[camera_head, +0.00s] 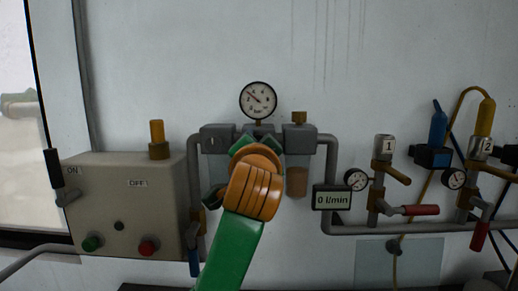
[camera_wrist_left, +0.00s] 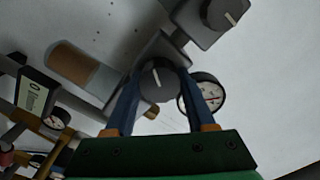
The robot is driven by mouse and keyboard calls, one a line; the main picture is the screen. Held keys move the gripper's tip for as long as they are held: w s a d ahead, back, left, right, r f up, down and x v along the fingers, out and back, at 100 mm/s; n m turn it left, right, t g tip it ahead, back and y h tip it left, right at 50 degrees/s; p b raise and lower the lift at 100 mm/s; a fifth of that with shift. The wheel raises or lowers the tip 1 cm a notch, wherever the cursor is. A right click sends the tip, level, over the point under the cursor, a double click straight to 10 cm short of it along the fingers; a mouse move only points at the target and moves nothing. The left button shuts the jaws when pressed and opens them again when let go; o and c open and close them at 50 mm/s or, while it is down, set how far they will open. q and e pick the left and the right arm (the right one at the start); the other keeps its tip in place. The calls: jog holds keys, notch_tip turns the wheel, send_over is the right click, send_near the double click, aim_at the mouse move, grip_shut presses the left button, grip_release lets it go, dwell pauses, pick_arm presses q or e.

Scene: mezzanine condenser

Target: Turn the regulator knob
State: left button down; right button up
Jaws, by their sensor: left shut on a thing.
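The regulator knob (camera_wrist_left: 157,82) is dark and round with a white pointer mark, set on a grey body below a round gauge. My left gripper (camera_wrist_left: 156,84) has its two blue fingers on either side of this knob and is shut on it. In the head view my left gripper (camera_head: 250,142) reaches up to the middle grey unit, and its green and orange arm hides the knob. The gauge (camera_head: 258,100) above is white with a dark needle; it also shows in the wrist view (camera_wrist_left: 206,97). My right gripper is not in view.
A second dark knob (camera_wrist_left: 222,12) sits on the neighbouring grey block. A brown bowl (camera_head: 297,182) hangs right of my arm, near a display (camera_head: 332,197) reading 0 l/min. A control box (camera_head: 125,205) stands left; valves with red handles (camera_head: 421,210) are right.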

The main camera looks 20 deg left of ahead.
pick_arm(q)
jog(key=shift+f+n, duration=0.2)
jog(key=shift+n, duration=2.1)
jog(key=shift+c, duration=1.3)
grip_release()
jog(key=shift+r, duration=0.1)
jog(key=shift+s+b, duration=0.1)
jog(key=shift+b, duration=0.2)
jog(key=b+v, duration=0.3)
jog(key=v, duration=0.4)
jog(key=shift+b, duration=0.4)
